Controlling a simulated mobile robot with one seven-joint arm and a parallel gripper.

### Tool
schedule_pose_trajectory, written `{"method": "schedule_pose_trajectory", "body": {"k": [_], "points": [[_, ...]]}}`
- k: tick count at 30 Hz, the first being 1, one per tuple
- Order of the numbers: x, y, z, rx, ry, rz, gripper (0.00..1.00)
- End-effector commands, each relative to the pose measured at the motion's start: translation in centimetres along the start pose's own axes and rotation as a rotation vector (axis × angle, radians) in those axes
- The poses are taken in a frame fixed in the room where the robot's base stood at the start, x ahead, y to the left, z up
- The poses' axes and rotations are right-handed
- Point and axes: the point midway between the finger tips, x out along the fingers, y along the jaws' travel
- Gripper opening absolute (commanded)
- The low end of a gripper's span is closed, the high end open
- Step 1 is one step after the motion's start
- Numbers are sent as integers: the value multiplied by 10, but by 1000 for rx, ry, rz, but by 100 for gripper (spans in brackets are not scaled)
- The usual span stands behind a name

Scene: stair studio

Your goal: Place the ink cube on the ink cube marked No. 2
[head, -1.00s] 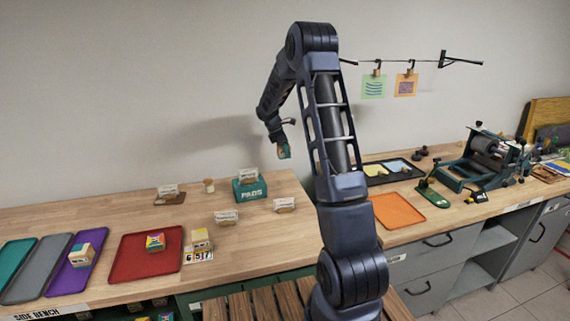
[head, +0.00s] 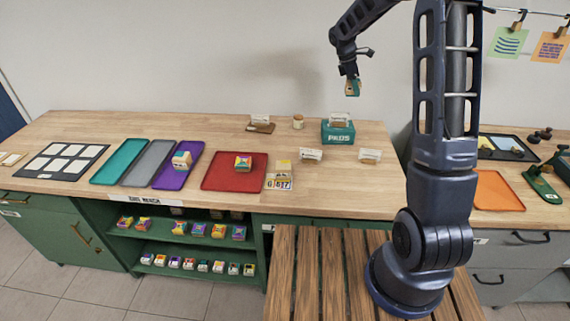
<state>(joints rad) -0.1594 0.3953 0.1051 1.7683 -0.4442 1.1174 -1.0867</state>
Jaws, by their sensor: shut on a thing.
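My gripper (head: 351,78) hangs in the air above the back of the bench, shut on a small ink cube (head: 353,89) with tan and teal faces. One ink cube (head: 181,160) with a pale top sits on the purple tray. A multicoloured ink cube (head: 243,162) sits on the red tray (head: 214,182). A yellowish block (head: 283,167) stands beside the red tray, behind some number tiles (head: 278,182). The held cube is well apart from all of these. I cannot read which cube is marked No. 2.
A teal PADS box (head: 338,133) and small card holders (head: 311,155) stand on the bench below my gripper. Purple (head: 165,181), grey and teal trays lie left. Shelves (head: 185,248) under the bench hold several more cubes. The bench's front middle is clear.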

Motion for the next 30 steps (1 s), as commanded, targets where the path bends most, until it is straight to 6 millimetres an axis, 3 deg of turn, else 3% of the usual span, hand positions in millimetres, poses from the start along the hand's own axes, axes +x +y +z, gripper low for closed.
{"method": "schedule_pose_trajectory", "body": {"k": [1,6,15,24,30], "points": [[-11,-12,-19,-7,2,4,26],[-42,-54,-73,-7,7,1,26],[-91,-145,-154,-6,5,-3,26],[-125,-240,-207,-6,-13,-3,26],[-134,-275,-220,-4,-22,-3,26]]}}
